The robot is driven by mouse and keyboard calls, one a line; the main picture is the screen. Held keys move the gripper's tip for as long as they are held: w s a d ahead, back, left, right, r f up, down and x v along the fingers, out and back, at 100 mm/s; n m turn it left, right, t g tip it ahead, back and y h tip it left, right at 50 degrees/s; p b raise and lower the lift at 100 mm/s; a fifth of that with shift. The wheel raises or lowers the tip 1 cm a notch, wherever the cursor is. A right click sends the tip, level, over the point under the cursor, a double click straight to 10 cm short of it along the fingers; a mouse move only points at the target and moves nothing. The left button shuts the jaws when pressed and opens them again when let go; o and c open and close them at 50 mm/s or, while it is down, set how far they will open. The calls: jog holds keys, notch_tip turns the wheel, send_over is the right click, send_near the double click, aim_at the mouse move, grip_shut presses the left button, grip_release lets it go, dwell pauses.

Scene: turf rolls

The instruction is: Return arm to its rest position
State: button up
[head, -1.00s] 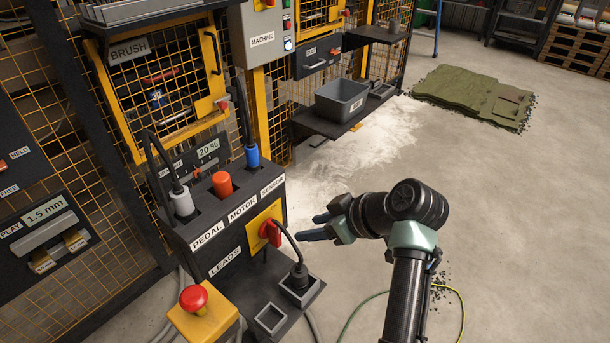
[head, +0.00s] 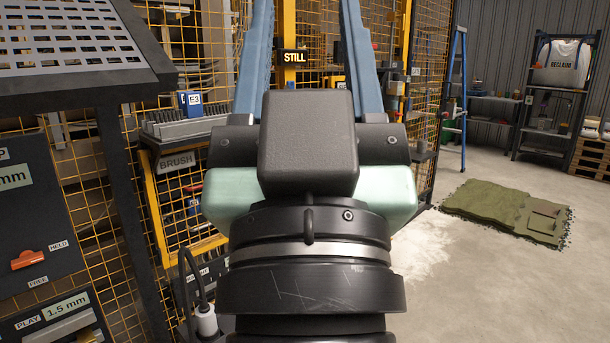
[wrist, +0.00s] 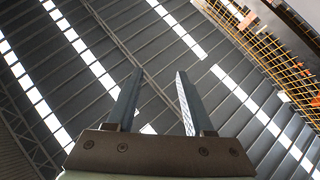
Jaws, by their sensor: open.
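My gripper (head: 306,10) stands raised close in front of the head camera, with its two blue fingers pointing up and spread wide apart. The fingertips are cut off by the top edge of the head view. In the wrist view my gripper (wrist: 160,72) is open, with nothing between its fingers and only the roof behind them. My wrist and arm fill the lower middle of the head view and hide much of what lies behind.
A dark perforated shelf (head: 75,40) juts in at upper left. Green turf (head: 500,208) lies on the floor at right. The concrete floor (head: 490,290) at lower right is clear.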

notch_tip(320, 180, up, 20)
jog(key=s+p, duration=0.1)
jog(key=p, duration=1.8)
jog(key=shift+s+r+t, duration=0.15)
jog(key=shift+s+t, duration=0.25)
jog(key=shift+a, duration=0.1)
